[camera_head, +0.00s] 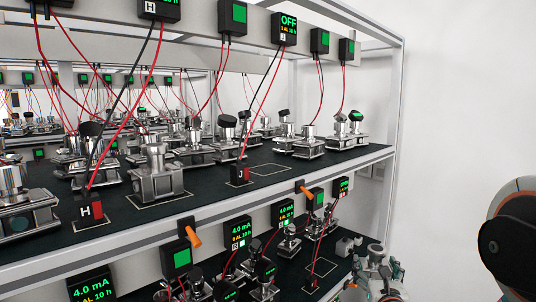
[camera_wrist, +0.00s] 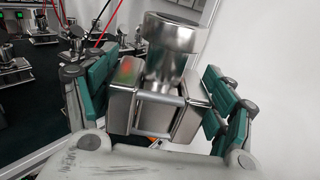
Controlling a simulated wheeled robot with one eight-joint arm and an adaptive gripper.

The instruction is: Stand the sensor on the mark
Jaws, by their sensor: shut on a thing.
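My gripper (camera_wrist: 155,100) is shut on a steel sensor (camera_wrist: 172,50), its teal pads on either side of the sensor's square body. The sensor has a round, wide cap at the top and leans slightly in the wrist view. In the head view my gripper (camera_head: 376,275) is low at the right, beside the right end of the lower shelf; the held sensor is hard to make out there. Which one is the task's mark is unclear.
Sensors crowd the upper shelf (camera_head: 210,178), one standing on an outline (camera_head: 153,180) near the H plug (camera_head: 88,209). Red and black cables hang from displays; J's display (camera_head: 285,29) reads OFF. A rack post (camera_head: 394,100) bounds the right side, with white wall beyond.

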